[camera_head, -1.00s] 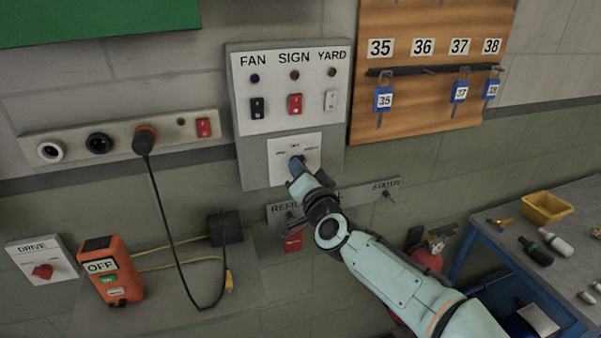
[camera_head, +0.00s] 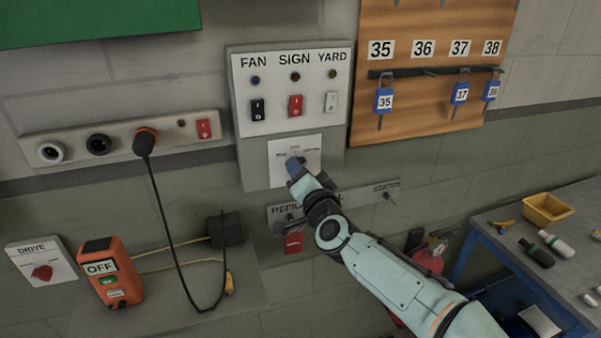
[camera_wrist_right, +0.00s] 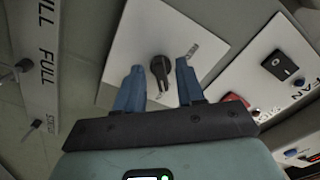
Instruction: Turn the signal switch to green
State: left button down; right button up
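The signal switch is a black rotary knob (camera_wrist_right: 161,72) on a white plate (camera_head: 312,147), below the FAN, SIGN and YARD panel. The plate also shows in the right wrist view (camera_wrist_right: 128,52); its lettering is too small to read. My right gripper (camera_head: 295,165) is at the plate and hides the knob in the head view. In the right wrist view, its two blue fingers (camera_wrist_right: 159,70) are open, one on each side of the knob, with gaps visible between them and it. My left gripper is not in view.
The rocker switch panel (camera_head: 291,123) is just above the plate. A hook rail (camera_head: 357,197) is just below it. A socket strip with a plugged-in black cable (camera_head: 164,218) is at left. A key board (camera_head: 420,20) is at upper right, and a workbench (camera_head: 510,240) at lower right.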

jog(key=shift+s, duration=0.1)
